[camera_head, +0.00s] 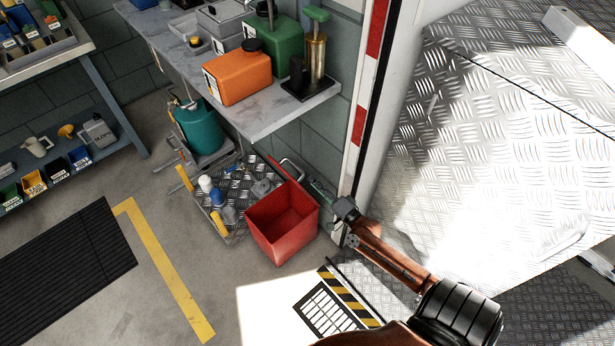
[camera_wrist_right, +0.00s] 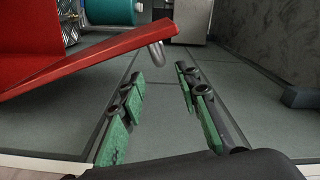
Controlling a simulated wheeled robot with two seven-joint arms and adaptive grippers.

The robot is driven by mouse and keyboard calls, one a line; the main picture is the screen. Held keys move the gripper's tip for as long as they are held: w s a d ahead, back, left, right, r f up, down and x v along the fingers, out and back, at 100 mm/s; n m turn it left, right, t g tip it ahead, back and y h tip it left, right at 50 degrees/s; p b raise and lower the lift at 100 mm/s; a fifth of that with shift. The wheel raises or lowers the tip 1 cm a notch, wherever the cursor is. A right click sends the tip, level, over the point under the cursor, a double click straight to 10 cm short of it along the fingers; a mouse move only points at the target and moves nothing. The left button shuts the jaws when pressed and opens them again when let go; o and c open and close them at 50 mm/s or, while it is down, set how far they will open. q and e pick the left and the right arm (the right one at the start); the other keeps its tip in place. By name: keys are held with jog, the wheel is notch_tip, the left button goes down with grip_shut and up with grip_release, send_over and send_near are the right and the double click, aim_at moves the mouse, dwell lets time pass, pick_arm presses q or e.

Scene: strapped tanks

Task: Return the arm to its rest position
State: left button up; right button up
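My right arm (camera_head: 395,258), copper and black, reaches in from the bottom right of the head view. Its gripper (camera_head: 322,192) is beside the right rim of a red open bin (camera_head: 283,222). In the right wrist view the two green-padded fingers (camera_wrist_right: 159,80) stand apart with only grey floor visible between them, so it is open and empty. The red bin's wall (camera_wrist_right: 75,62) shows close on the left of that view, with a grey handle end near the fingers. I cannot tell whether gripper and bin touch. My left gripper is not in view.
A shelf (camera_head: 305,107) holds an orange can (camera_head: 237,77) and a green can (camera_head: 275,50). A teal tank (camera_head: 200,128) stands below. A metal trolley (camera_head: 233,190) carries bottles. A white post (camera_head: 382,120) and tread-plate panel (camera_head: 490,150) stand right.

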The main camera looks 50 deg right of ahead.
jog(key=shift+s+a, duration=0.1)
jog(key=shift+s, duration=0.55)
